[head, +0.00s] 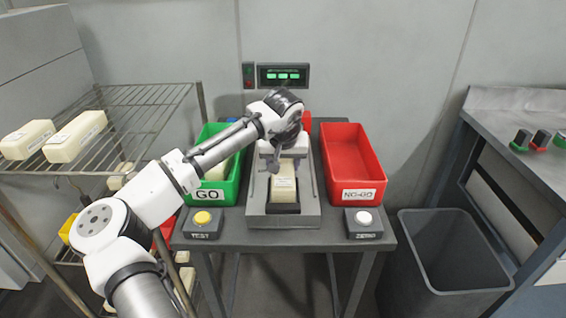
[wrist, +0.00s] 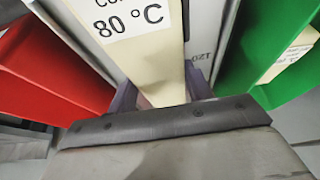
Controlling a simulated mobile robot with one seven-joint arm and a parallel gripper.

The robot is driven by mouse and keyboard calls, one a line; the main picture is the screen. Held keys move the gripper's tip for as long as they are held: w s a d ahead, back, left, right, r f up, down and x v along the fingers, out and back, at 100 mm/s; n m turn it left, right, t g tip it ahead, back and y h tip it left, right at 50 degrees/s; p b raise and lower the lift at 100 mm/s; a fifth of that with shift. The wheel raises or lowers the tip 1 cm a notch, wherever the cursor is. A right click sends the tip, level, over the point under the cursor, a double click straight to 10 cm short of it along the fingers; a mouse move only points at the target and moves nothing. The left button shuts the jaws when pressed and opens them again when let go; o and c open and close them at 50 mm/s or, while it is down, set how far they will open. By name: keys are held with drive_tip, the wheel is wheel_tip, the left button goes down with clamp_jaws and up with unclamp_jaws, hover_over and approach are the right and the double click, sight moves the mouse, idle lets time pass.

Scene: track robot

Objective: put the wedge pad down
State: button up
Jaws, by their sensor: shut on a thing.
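The wedge pad, a cream block with a white label (head: 284,186), is in the middle of the grey test fixture (head: 256,208), between its side walls. In the wrist view the cream pad (wrist: 165,80) shows close up, with "80 °C" on its label. My gripper (head: 285,164) is over the fixture, and its purple-grey fingers (wrist: 163,92) stand on both sides of the pad, shut on it. The pad's underside is hidden, so I cannot tell whether it touches the fixture bed.
The green GO bin (head: 234,178) with a cream pad inside is left; the red NO-GO bin (head: 376,164) is right. TEST (head: 202,219) and ZERO (head: 363,218) buttons sit at the table front. A wire rack (head: 140,97) with cream pads stands left, a grey bin (head: 450,250) right.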

drive_tip(key=shift+f, duration=0.2)
drive_tip(key=o, duration=1.1)
drive_tip(key=b+v, duration=0.1)
drive_tip(key=v, duration=1.1)
drive_tip(key=shift+r, duration=0.15)
